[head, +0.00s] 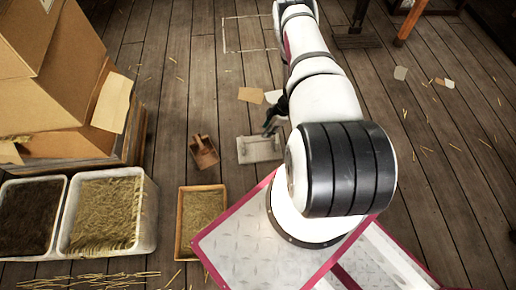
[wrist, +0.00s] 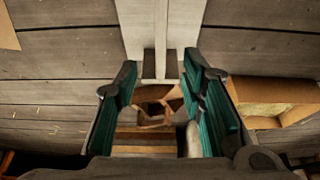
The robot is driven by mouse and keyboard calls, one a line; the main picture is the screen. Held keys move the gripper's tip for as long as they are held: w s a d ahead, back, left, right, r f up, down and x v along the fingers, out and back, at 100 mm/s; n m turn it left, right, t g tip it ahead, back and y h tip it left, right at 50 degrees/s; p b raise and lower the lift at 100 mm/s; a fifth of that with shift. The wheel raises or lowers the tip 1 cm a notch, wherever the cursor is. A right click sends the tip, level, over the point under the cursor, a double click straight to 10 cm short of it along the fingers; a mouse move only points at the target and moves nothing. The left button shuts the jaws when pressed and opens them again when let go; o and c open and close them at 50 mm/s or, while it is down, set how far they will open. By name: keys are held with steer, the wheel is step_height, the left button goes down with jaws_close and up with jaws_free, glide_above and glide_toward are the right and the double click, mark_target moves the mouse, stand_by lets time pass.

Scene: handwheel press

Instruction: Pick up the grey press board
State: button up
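The grey press board (head: 258,149) lies flat on the plank floor in the head view, left of my arm. In the wrist view the board (wrist: 188,25) reaches from the top edge to between my fingertips, with a narrow raised bar (wrist: 160,40) along its middle. My gripper (wrist: 158,68) is open, its teal-padded fingers spread on either side of the board's near end. I see no contact, and cannot tell the height gap. In the head view my gripper (head: 271,122) is dark, partly hidden by my arm, and at the board's far edge.
A brown wooden scoop (head: 203,153) lies left of the board; it also shows between my fingers in the wrist view (wrist: 155,104). A wooden tray of straw (head: 201,188) stands nearer, beside white bins (head: 152,210). Cardboard boxes (head: 50,85) fill the left. Floor right of my arm is mostly clear.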

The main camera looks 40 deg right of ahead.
mark_target(260, 140)
steer(key=b+x, duration=0.1)
steer(key=x, duration=0.3)
steer(key=shift+f, duration=0.25)
steer(key=shift+b+x, duration=1.25)
steer(key=shift+x, duration=1.4)
steer(key=shift+s, duration=0.1)
steer(key=shift+f+b, duration=0.25)
steer(key=shift+b, duration=0.35)
jaws_close()
